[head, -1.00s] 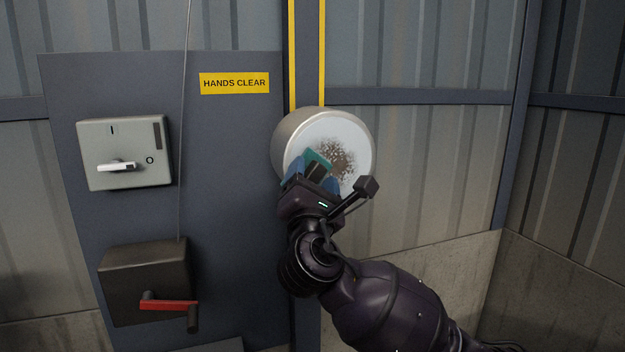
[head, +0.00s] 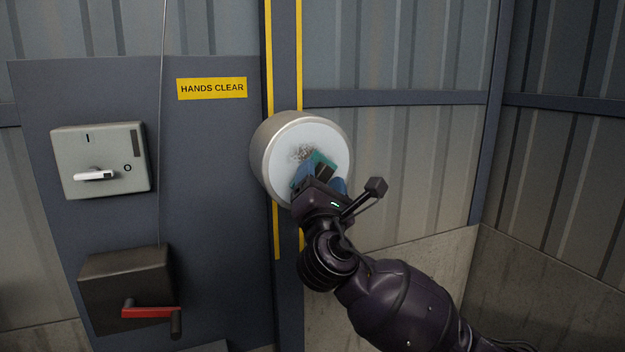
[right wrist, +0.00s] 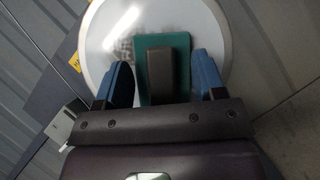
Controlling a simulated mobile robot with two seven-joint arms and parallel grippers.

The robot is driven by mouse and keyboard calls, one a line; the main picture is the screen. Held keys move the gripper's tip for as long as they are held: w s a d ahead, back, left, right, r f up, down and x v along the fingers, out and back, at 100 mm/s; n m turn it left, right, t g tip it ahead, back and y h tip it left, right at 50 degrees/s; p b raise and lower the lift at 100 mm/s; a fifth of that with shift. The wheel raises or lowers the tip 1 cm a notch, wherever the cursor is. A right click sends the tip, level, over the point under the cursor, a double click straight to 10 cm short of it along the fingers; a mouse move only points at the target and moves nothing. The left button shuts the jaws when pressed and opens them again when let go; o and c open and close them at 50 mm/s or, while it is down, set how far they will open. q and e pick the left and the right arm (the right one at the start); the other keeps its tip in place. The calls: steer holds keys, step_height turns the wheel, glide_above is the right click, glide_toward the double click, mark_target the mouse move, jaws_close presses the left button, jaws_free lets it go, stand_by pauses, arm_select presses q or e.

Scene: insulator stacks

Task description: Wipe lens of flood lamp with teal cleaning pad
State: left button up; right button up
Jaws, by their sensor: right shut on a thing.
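The flood lamp (head: 268,165) is a round grey drum on a post, with a pale lens (head: 325,135) facing me. A brown dirt patch (head: 303,153) shows near the middle of the lens, partly hidden by the pad. My right gripper (head: 322,178) is shut on the dark grip of the teal cleaning pad (head: 325,159). In the right wrist view the teal pad (right wrist: 183,48) lies over the lens (right wrist: 100,45), with blue fingers on both sides of its grip. It appears at the lens surface; I cannot tell if it touches. My left gripper is not in view.
A grey panel left of the lamp carries a switch box (head: 75,150) with a white handle, a dark box (head: 105,275) with a red crank (head: 150,312), and a yellow HANDS CLEAR sign (head: 212,88). A thin cable hangs between. Open space lies right of the lamp.

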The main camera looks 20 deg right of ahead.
mark_target(335, 167)
steer(key=shift+w+d+p, duration=0.1)
steer(key=shift+d+p, duration=0.25)
steer(key=shift+d, duration=2.2)
steer(key=shift+r+p, duration=0.85)
steer(key=shift+p, duration=0.15)
steer(key=shift+a+f+p, duration=0.15)
steer(key=shift+a+p, duration=0.25)
steer(key=shift+a, duration=3.4)
